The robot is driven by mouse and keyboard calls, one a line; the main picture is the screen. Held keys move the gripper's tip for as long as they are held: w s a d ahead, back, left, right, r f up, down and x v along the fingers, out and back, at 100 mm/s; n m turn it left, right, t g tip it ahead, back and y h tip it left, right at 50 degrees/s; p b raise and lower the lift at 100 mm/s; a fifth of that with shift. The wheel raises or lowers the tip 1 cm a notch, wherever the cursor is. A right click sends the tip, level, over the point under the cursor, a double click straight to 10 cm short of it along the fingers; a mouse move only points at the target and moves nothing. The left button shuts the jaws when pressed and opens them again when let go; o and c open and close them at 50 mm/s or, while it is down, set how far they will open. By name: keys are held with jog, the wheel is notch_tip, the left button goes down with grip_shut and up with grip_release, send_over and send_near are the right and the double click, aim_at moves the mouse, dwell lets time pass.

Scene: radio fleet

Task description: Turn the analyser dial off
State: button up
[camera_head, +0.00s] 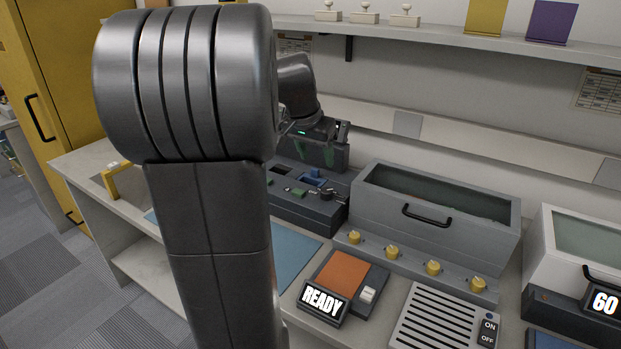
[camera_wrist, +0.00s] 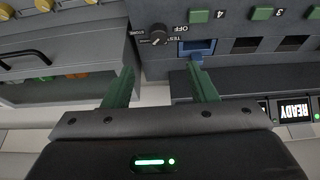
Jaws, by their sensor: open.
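The analyser (camera_head: 290,205) is a dark grey console on the bench. Its dial is a black knob (camera_wrist: 158,34) at the top middle of the wrist view, beside the printed words OFF, TEST and STORE. I cannot tell which word it points at. The dial also shows near the console's right end in the head view (camera_head: 327,193). My gripper (camera_wrist: 160,68) is open, its two green fingers apart with nothing between them. In the head view my gripper (camera_head: 313,152) is above the back of the console. The fingers are apart from the dial.
Numbered green buttons (camera_wrist: 262,13) and a blue piece in a slot (camera_wrist: 197,47) are near the dial. A grey lidded bath (camera_head: 430,222) with yellow knobs stands to the right. A READY display (camera_head: 322,301) is in front. A shelf (camera_head: 440,38) runs above the bench.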

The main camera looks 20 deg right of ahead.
aim_at(327, 190)
jog(key=b+x, duration=0.1)
jog(key=x, duration=1.2)
jog(key=shift+d+f, duration=0.1)
jog(key=shift+f, duration=0.15)
jog(key=c, duration=1)
